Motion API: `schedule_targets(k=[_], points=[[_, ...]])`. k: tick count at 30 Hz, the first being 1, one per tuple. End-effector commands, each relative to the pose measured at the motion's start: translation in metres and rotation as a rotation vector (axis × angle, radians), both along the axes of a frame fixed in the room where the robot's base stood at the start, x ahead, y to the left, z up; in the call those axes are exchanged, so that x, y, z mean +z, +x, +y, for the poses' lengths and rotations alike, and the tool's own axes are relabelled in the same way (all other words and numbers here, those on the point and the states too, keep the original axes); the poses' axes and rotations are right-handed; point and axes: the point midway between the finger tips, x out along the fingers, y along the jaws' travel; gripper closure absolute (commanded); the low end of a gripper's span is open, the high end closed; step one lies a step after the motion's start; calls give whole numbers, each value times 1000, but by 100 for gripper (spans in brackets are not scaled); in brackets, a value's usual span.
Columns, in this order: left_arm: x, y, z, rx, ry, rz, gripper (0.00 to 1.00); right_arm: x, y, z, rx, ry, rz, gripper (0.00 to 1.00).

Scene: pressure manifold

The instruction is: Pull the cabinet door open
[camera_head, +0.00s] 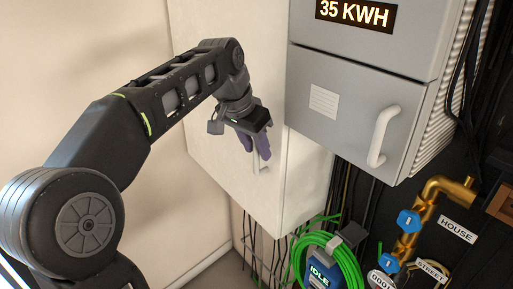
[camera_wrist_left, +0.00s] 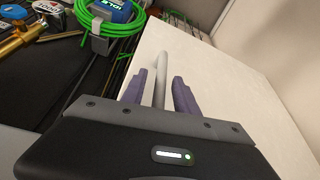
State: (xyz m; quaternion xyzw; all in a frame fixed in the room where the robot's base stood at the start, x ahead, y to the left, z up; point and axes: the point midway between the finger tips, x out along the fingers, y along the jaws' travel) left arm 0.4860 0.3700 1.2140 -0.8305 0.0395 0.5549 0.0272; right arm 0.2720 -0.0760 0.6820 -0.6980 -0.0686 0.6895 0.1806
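The white cabinet door (camera_head: 225,165) is on the wall left of the grey box; I see no gap at its edges. Its pale bar handle (camera_head: 262,167) is partly hidden by my left gripper (camera_head: 257,147). In the left wrist view the handle (camera_wrist_left: 161,62) runs between the two purple fingers (camera_wrist_left: 159,80). The fingers are apart, one on each side of the bar, with a visible space on both sides. The door's pale face (camera_wrist_left: 225,75) fills the right of that view. My right gripper is not in view.
A grey box (camera_head: 345,75) with a "35 KWH" display and a white handle (camera_head: 382,136) juts out right of the cabinet. Below are a coiled green hose (camera_head: 345,262), cables and brass pipes (camera_head: 408,240) with blue valves. Bare wall is at left.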

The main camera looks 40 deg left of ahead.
Motion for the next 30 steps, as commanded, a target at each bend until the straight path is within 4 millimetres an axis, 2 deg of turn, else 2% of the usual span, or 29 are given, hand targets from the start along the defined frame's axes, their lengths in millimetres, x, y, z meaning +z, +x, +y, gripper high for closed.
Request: schedule_targets(k=[10,23,30], points=[[-5,2,0,0,0,0,64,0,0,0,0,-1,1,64],[-5,2,0,0,0,0,99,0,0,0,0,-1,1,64],[-5,2,0,0,0,0,100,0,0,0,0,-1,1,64]])
